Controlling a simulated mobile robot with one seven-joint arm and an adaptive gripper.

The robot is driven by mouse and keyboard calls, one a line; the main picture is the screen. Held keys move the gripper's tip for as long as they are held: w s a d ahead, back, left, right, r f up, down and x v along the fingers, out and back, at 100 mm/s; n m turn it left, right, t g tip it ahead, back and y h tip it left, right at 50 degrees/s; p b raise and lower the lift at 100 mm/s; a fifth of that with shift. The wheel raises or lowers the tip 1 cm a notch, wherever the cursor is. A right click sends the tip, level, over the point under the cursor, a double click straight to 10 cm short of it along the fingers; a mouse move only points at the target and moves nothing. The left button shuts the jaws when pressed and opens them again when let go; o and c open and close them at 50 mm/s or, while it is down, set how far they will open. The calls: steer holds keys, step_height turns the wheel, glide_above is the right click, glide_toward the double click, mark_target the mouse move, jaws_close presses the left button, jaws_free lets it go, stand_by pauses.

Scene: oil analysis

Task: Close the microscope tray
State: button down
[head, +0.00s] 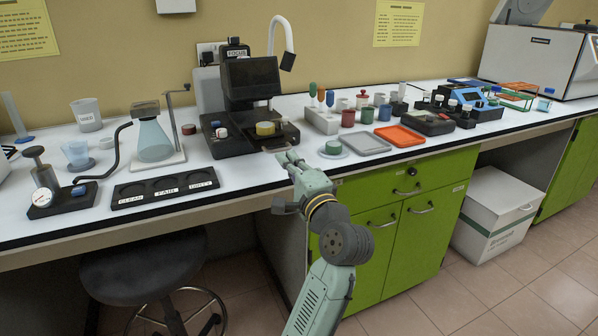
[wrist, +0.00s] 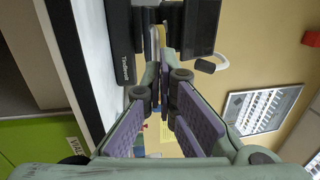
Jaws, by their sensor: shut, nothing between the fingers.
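The black microscope (head: 250,85) stands at the middle of the bench against the wall. Its dark tray (head: 289,134) juts out at the lower right front, with a pale handle (head: 275,149) on its front edge. A round yellow-green container (head: 266,128) sits on the tray. My gripper (head: 286,157) is in front of the tray, its fingertips close to the handle; I cannot tell whether they touch. In the wrist view, turned on its side, the gripper (wrist: 159,76) has its fingertips together and empty, pointing at the dark microscope front (wrist: 192,28).
A black labelled rack (head: 165,186) and a conical flask (head: 155,140) are to the left. A stool (head: 145,265) stands below the bench edge.

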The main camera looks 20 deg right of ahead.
mark_target(265, 134)
steer(key=shift+w+a+r, duration=0.1)
steer(key=shift+w+r, duration=0.1)
steer(key=shift+w, duration=0.8)
steer(key=w, duration=0.9)
steer(key=w+p, duration=0.1)
steer(key=w, duration=0.3)
steer(key=shift+w+a, duration=0.25)
steer(key=shift+w, duration=0.1)
steer(key=shift+r, duration=0.15)
